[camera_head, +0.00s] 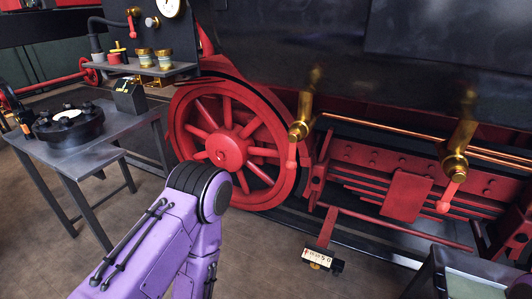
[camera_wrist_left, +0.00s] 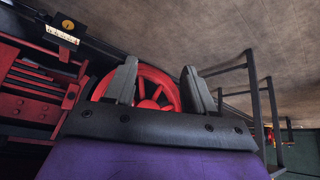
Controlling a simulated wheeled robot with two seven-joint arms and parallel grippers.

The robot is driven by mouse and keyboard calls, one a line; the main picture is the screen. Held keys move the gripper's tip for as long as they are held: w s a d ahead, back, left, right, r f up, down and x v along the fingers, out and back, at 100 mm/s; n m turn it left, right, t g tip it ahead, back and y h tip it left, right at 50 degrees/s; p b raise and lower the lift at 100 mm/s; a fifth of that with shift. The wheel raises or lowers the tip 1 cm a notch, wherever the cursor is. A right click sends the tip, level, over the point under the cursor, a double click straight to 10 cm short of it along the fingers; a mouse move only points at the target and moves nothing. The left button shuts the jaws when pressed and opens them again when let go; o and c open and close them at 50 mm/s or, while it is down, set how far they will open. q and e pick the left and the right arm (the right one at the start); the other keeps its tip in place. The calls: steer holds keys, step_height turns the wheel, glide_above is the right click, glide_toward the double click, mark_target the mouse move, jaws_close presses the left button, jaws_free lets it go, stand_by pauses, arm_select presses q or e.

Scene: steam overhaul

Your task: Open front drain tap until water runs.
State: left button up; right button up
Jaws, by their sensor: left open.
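Two brass taps with red handles hang under the dark boiler side in the head view. One tap (camera_head: 301,129) is beside the red wheel, its handle (camera_head: 291,155) hanging almost straight down. The other tap (camera_head: 456,163) is farther right, its handle (camera_head: 446,196) slanting down to the left. I cannot tell which is the front one. No water shows at either. My left gripper (camera_wrist_left: 160,85) is open and empty in the left wrist view, with the red wheel visible beyond its fingers. My right gripper is in no view.
A red spoked wheel (camera_head: 226,147) stands left of the taps. A small number plate (camera_head: 318,257) is low near the floor. A grey table (camera_head: 88,159) with a black round part (camera_head: 69,124) stands left. Another grey surface (camera_head: 470,285) is at lower right.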

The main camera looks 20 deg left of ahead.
arm_select(q)
steer(key=w+d+r+m+t+h+p, duration=0.1)
steer(key=w+d+r+t+p, duration=0.15)
steer(key=w+r, duration=0.6)
steer(key=w+d+r+m+t+h+p, duration=0.25)
steer(key=w+r+t, duration=0.2)
steer(key=r, duration=0.65)
steer(key=m+t+h+p, duration=0.3)
steer(key=t+p, duration=0.1)
steer(key=t, duration=0.1)
glide_toward(288, 168)
steer(key=w, duration=0.1)
steer(key=p+x, duration=0.3)
steer(key=x, duration=0.6)
steer(key=shift+w+d+r, duration=0.1)
steer(key=shift+w+d, duration=0.1)
steer(key=shift+w, duration=0.15)
steer(key=shift+w+d+p, duration=0.1)
steer(key=shift+w+p, duration=0.2)
steer(key=shift+w, duration=0.1)
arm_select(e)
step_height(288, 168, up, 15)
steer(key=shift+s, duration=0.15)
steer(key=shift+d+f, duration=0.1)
arm_select(q)
jaws_close()
